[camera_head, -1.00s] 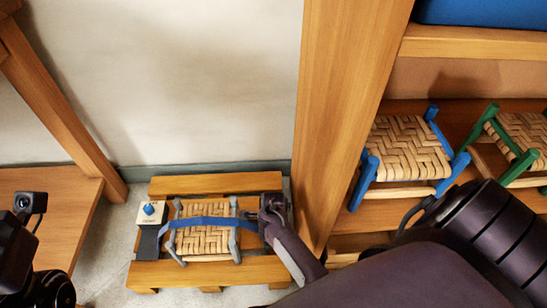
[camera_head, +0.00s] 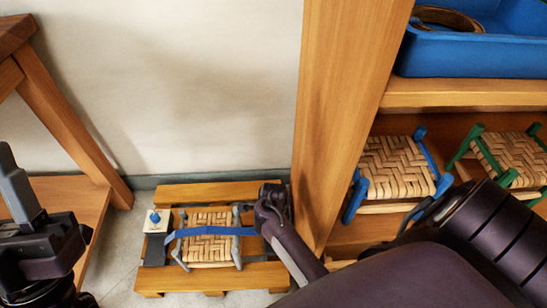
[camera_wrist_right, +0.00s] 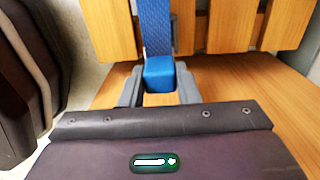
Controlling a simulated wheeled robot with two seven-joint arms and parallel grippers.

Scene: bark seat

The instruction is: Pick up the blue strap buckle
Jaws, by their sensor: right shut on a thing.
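The blue strap buckle (camera_wrist_right: 159,75) is a small blue block in the right wrist view. It sits between the two grey fingers of my right gripper (camera_wrist_right: 158,92), which is shut on it. A blue strap (camera_wrist_right: 156,25) runs from the buckle away across the pallet. In the head view the strap (camera_head: 205,231) lies across a woven seat (camera_head: 208,249) with grey legs, and my right gripper (camera_head: 268,208) is at its right end; the buckle is hidden there. My left gripper (camera_head: 25,205) is at the left edge, empty, its jaw opening unclear.
The seat lies on a slatted wooden pallet (camera_head: 170,281). A pale box with a blue knob (camera_head: 155,219) stands at its left. A wooden post (camera_head: 335,120) rises close to my right arm. Shelves right of it hold blue-framed (camera_head: 399,168) and green-framed stools (camera_head: 505,155) and a blue tray (camera_head: 480,55).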

